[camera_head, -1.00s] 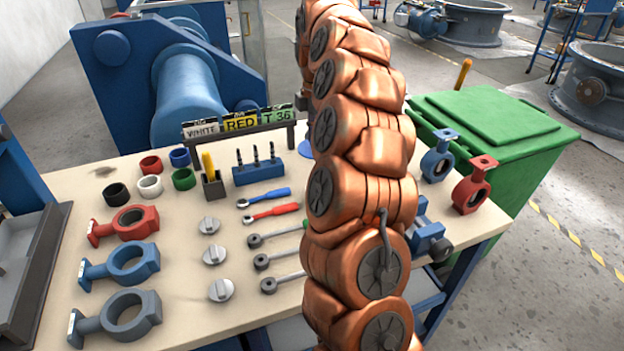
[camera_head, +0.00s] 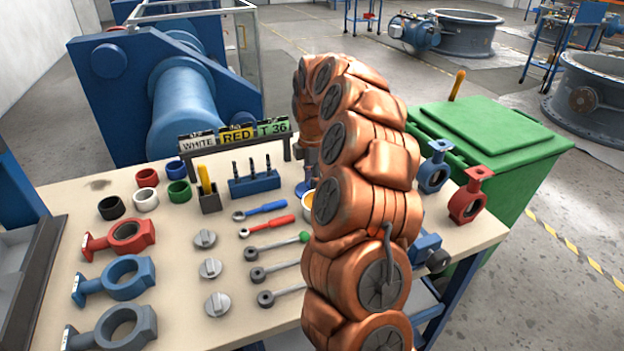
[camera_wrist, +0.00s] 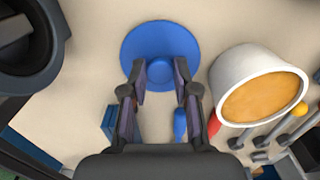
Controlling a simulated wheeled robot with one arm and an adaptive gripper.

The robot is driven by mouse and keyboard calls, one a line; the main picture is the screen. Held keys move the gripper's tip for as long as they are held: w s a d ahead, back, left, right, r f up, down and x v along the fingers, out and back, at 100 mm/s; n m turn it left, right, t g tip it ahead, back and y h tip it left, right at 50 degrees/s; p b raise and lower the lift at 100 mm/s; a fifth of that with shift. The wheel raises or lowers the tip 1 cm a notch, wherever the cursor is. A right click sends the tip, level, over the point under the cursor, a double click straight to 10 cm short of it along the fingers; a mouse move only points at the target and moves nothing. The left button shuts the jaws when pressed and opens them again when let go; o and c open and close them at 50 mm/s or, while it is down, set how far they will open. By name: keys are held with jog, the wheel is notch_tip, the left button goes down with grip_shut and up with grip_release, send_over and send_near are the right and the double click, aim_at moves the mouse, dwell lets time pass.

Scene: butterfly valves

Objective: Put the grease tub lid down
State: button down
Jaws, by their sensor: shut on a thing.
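The grease tub lid (camera_wrist: 140,47) is a blue disc with a round knob at its middle. My gripper (camera_wrist: 160,76) is shut on that knob in the wrist view. The open white grease tub (camera_wrist: 226,68), with orange grease inside, stands right of the lid and apart from it in that view. In the head view, a bit of the lid (camera_head: 301,188) shows low at the tabletop, beside the tub (camera_head: 308,206). My arm hides most of the tub and gripper there. I cannot tell whether the lid touches the table.
The workbench (camera_head: 180,235) holds a blue drill-bit block (camera_head: 254,184), a blue-handled ratchet (camera_head: 265,208), a red-handled one (camera_head: 270,226), and several levers and valve bodies. A green bin (camera_head: 500,150) stands at the right.

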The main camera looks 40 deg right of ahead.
jog(key=shift+f, duration=0.1)
jog(key=c, duration=0.9)
grip_release()
notch_tip(320, 180, up, 12)
jog(key=shift+r, duration=0.15)
